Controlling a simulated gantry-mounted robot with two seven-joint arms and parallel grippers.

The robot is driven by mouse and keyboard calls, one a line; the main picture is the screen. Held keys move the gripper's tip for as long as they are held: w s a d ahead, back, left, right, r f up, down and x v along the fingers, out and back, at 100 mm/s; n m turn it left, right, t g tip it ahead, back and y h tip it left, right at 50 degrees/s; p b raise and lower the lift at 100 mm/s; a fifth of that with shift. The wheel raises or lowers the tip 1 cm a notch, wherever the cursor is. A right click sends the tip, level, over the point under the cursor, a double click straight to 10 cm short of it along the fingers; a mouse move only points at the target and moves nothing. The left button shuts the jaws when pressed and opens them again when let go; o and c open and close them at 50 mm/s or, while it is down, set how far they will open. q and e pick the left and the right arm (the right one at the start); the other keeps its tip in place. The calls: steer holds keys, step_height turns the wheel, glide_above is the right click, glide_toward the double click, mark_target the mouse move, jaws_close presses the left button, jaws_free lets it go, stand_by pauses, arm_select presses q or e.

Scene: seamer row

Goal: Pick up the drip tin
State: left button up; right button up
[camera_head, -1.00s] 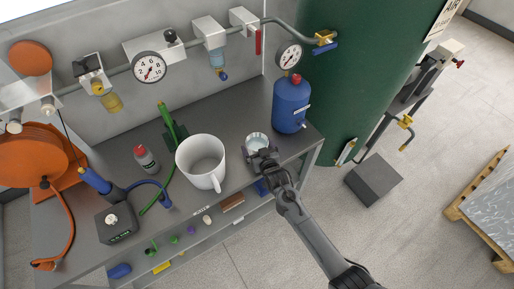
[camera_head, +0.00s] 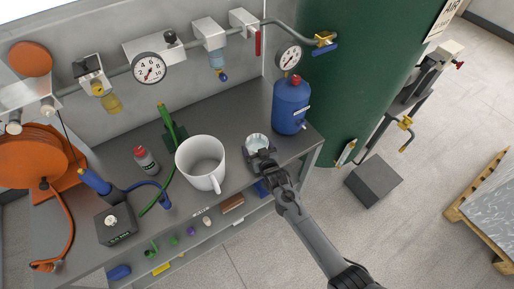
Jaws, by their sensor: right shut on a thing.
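The drip tin (camera_head: 256,142) is a small, round, light metal tin near the right end of the grey bench. My right gripper (camera_head: 260,156) reaches it from the front and is shut on its near side. The gripper hides part of the tin's near edge. I cannot tell whether the tin touches the bench top. My left gripper is not in view.
A white mug-like jug (camera_head: 201,163) stands just left of the tin. A blue bottle (camera_head: 291,106) with a red cap stands to its right and behind. A red-capped bottle (camera_head: 146,159) and a dark scale-like box (camera_head: 116,224) are further left. The bench's front edge is close.

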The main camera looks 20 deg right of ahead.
steer(key=shift+r, duration=0.25)
